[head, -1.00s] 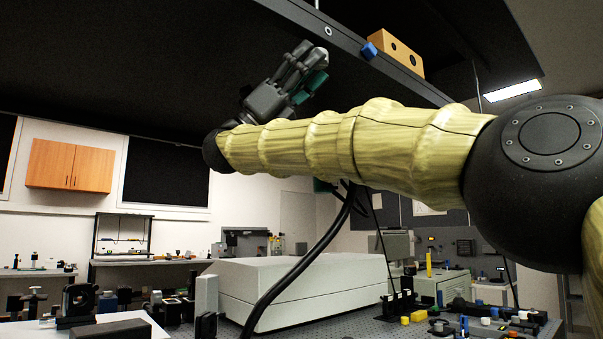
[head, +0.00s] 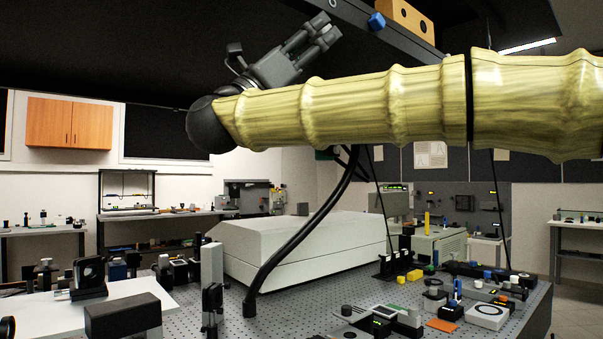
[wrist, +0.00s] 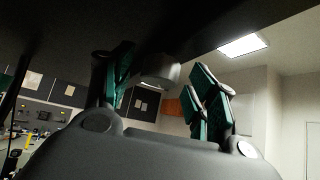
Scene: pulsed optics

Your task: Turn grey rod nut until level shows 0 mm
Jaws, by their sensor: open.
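My gripper (head: 322,30) is raised at the top of the head view, just below a long black overhead beam (head: 362,27). In the wrist view its dark green-padded fingers (wrist: 160,62) are apart, one on the left and two on the right. A grey round part (wrist: 160,70) hangs from the dark overhead surface and shows between the fingers, apart from them as far as I can see. It may be the grey rod nut; I cannot tell for sure. No level reading can be made out.
A wooden block with two dark holes (head: 405,18) and a blue piece (head: 376,22) sit on the beam. Below are an optical table (head: 290,318) crowded with small parts, a white housing (head: 300,248) and a thick black cable (head: 318,220).

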